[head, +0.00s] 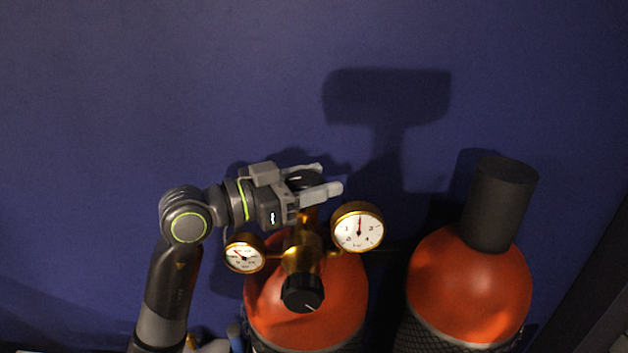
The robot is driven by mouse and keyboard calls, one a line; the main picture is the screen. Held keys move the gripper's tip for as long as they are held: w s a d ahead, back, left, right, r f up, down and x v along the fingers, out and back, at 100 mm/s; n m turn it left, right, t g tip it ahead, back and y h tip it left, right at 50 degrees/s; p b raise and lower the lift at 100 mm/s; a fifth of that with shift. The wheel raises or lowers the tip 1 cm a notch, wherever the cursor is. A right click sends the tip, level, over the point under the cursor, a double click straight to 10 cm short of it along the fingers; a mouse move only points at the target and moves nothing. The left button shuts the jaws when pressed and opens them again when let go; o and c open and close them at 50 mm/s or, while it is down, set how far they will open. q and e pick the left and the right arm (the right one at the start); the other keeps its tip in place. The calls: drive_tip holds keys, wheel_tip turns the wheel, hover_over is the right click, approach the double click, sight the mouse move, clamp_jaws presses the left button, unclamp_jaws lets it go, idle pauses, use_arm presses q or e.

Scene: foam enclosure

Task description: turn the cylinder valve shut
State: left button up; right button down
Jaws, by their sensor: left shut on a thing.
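The left orange-red gas cylinder (262,308) stands upright at the bottom centre, with a brass regulator (302,252) on top. Its valve handwheel (303,181) is a dark knob at the top, mostly hidden by my left gripper. My left gripper (330,179) comes in from the left, and its two grey fingers are shut on the handwheel from either side. A small gauge (244,254) sits left of the regulator and a larger gauge (358,228) sits right of it. A black regulator knob (302,292) faces me below. My right gripper is not in view.
A second orange-red cylinder (470,290) with a dark cap (499,204) stands to the right, apart from the first. A plain blue wall (200,80) fills the background. A dark upright edge (592,300) is at the far right.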

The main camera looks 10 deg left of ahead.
use_arm(q)
drive_tip(key=shift+m+g+h, duration=0.3)
drive_tip(key=shift+m, duration=0.1)
drive_tip(key=m+g+h, duration=0.1)
drive_tip(key=g, duration=0.1)
drive_tip(key=shift+s+m+g+h, duration=0.1)
drive_tip(key=shift+m+g+h, duration=0.2)
drive_tip(key=shift+g, duration=0.1)
drive_tip(key=m+g, duration=0.1)
drive_tip(key=g, duration=0.1)
drive_tip(key=m+g+h, duration=0.1)
drive_tip(key=m+g, duration=0.2)
drive_tip(key=g, duration=0.1)
drive_tip(key=shift+s+d+h, duration=0.15)
drive_tip(key=shift+s+h, duration=0.15)
drive_tip(key=m+g, duration=0.1)
drive_tip(key=g, duration=0.1)
drive_tip(key=m+g, duration=0.2)
drive_tip(key=shift+s, duration=0.2)
drive_tip(key=shift+s+f+m+g+y+b, duration=0.15)
drive_tip(key=shift+m+g+y+b, duration=0.15)
drive_tip(key=shift+m+g, duration=0.65)
drive_tip(key=shift+s+r+m+g+y+b, duration=0.15)
drive_tip(key=shift+m+g+y, duration=0.3)
drive_tip(key=shift+g, duration=0.9)
drive_tip(key=shift+f, duration=0.1)
drive_tip(key=o, duration=1)
drive_tip(key=shift+c, duration=0.2)
